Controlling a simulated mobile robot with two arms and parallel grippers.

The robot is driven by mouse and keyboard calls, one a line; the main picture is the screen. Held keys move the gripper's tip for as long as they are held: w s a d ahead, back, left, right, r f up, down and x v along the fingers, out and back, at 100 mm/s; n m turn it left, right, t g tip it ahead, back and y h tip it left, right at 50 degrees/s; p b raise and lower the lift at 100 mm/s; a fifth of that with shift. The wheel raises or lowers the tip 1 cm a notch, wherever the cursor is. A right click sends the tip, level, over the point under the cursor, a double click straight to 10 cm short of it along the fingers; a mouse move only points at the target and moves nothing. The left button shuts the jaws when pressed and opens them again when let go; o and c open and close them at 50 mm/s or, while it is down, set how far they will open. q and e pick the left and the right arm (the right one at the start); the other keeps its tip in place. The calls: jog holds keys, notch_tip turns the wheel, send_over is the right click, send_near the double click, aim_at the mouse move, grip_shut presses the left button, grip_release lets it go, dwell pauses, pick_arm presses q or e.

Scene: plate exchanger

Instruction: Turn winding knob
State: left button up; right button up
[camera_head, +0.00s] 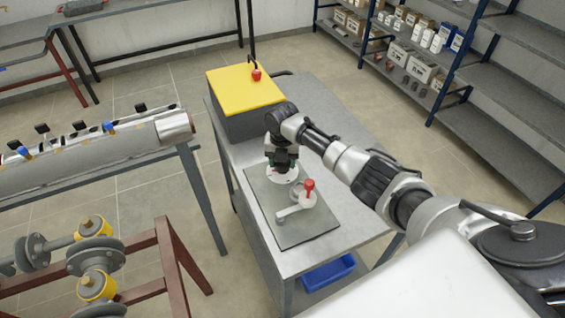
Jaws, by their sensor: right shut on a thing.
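My right gripper (283,170) points down over a grey plate (262,200) on the metal table. It is shut on the winding knob, which it mostly hides. A round white disc (286,179) shows just below the fingers. In front of it, apart from the fingers, a white crank-like lever (290,210) with a red handle (309,187) stands on the same plate. My left gripper is not in view.
The metal table (335,155) also bears a grey box with a yellow top (243,88) and a red button (256,75). A pipe rack (90,160) stands at left, with yellow-ended valves (91,226) nearer. Shelves (500,90) stand at right. A blue bin (328,272) sits below the table.

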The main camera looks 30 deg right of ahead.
jog(key=shift+w+r+n+b, duration=0.1)
jog(key=shift+n+b, duration=0.4)
jog(key=shift+n, duration=1.2)
jog(key=o, duration=0.9)
jog(key=shift+o, duration=0.2)
jog(key=shift+r, duration=0.1)
notch_tip(320, 180, up, 11)
jog(key=b, duration=0.1)
jog(key=shift+f+b, duration=0.2)
jog(key=shift+b, duration=0.15)
jog(key=shift+d, duration=0.1)
